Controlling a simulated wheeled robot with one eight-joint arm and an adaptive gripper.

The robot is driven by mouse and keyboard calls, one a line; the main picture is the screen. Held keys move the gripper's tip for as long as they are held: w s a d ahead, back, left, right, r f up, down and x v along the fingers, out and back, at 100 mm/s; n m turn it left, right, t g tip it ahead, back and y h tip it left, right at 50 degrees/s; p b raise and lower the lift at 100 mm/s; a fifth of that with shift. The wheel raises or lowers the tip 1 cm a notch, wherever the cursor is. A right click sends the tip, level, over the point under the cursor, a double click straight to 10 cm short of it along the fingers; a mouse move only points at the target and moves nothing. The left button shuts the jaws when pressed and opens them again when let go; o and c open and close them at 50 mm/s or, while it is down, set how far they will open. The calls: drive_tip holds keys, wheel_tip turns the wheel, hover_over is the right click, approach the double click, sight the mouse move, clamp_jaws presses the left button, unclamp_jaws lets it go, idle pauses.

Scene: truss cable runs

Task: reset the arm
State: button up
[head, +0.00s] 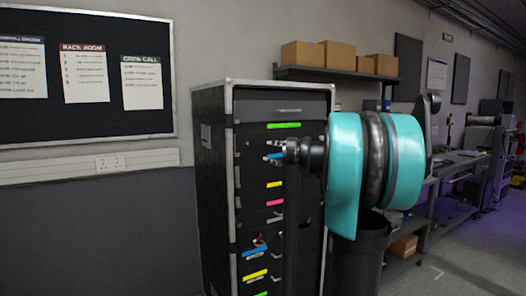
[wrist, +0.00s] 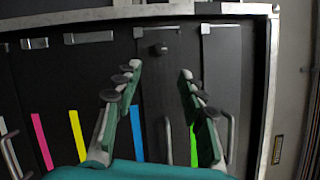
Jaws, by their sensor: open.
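My gripper (wrist: 160,70) is open in the wrist view, with its two teal fingers apart and dark pads along them. Nothing is held between the fingers. They point at the dark front of a drawer cabinet (wrist: 170,95), which appears turned sideways in this view. I cannot tell the exact gap to it. In the head view my arm's teal links stand in front of the right side of the same cabinet (head: 213,190). The gripper itself is not clearly seen there, as the arm hides most of that area.
The cabinet has handles and coloured labels, such as a green one (head: 284,126). A shelf with cardboard boxes (head: 303,55) hangs behind. A dark bin (head: 358,262) stands below my arm. A workbench (head: 455,170) runs along the right. Floor (head: 460,262) is open at lower right.

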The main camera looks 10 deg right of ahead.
drive_tip(key=shift+s+d, duration=0.4)
drive_tip(key=shift+s, duration=0.1)
drive_tip(key=shift+f, duration=0.1)
drive_tip(key=s+a+f+n+g+h, duration=0.15)
drive_tip(key=s+a+f, duration=0.3)
drive_tip(key=f, duration=0.45)
drive_tip(key=s+a+f+n+g+h, duration=0.1)
drive_tip(key=s+a+f+n+g, duration=0.2)
drive_tip(key=s+f, duration=0.35)
drive_tip(key=s+a+f+n+g+h, duration=0.2)
drive_tip(key=s+a+f+g, duration=0.15)
drive_tip(key=f, duration=0.65)
drive_tip(key=s+d+f+n+g+h, duration=0.1)
drive_tip(key=s+d+f+n+h, duration=0.2)
drive_tip(key=s+f, duration=0.6)
drive_tip(key=s+d+f+n+g+h, duration=0.1)
drive_tip(key=s+d+f+n+h, duration=0.2)
drive_tip(key=s+f, duration=0.6)
drive_tip(key=shift+s+d+f+g+h, duration=0.15)
drive_tip(key=shift+f+g+h, duration=0.2)
drive_tip(key=shift+h, duration=0.6)
drive_tip(key=shift+n, duration=0.25)
